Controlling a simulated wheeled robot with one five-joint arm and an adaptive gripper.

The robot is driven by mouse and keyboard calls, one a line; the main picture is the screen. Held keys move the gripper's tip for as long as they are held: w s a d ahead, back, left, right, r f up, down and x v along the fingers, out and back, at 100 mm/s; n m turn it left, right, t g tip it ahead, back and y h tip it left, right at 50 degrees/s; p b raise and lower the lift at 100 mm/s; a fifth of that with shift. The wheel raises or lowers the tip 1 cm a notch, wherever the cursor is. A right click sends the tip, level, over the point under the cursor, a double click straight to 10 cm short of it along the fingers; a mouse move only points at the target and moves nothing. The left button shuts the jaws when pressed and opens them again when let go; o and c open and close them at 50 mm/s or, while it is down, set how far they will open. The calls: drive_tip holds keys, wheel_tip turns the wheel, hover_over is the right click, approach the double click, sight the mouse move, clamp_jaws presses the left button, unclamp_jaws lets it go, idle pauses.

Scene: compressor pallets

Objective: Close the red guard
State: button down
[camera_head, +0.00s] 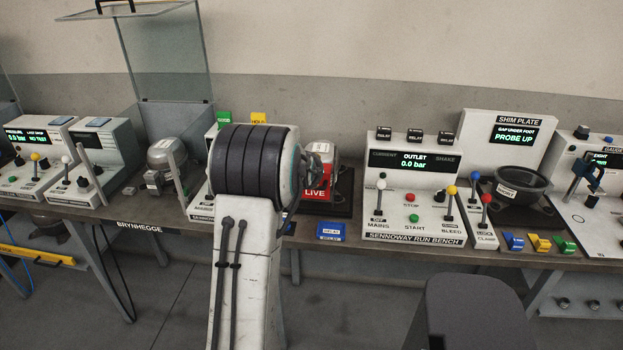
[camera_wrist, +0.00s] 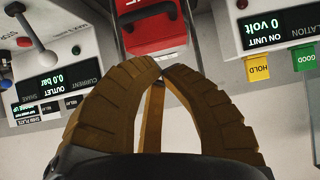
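The red guard (camera_head: 316,188) shows in the head view on the bench behind my arm, with a LIVE label on its front. A grey, domed unit shows at its top, and my arm hides its left side. In the wrist view, which is upside down, the red guard (camera_wrist: 158,34) is at the top centre, just beyond my fingertips. My gripper (camera_wrist: 162,70) has its brown ribbed fingers curved together with the tips meeting, and nothing shows held between them. Whether the tips touch the guard I cannot tell.
The Sennoway run bench (camera_head: 413,215) with levers and buttons stands right of the guard. A yellow HOLD tag (camera_wrist: 257,68) and green GOOD tag (camera_wrist: 304,59) hang beside it in the wrist view. A blue block (camera_head: 331,231) lies at the bench's front edge.

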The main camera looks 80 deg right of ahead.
sight(313, 191)
wheel_tip(313, 191, down, 5)
drive_tip(key=d+p, duration=0.1)
drive_tip(key=d, duration=0.2)
drive_tip(key=shift+f, duration=0.15)
drive_tip(key=shift+f, duration=0.15)
idle(0.3)
wheel_tip(313, 191, down, 4)
drive_tip(key=b, duration=0.4)
drive_tip(key=shift+b, duration=0.3)
drive_tip(key=shift+r, duration=0.3)
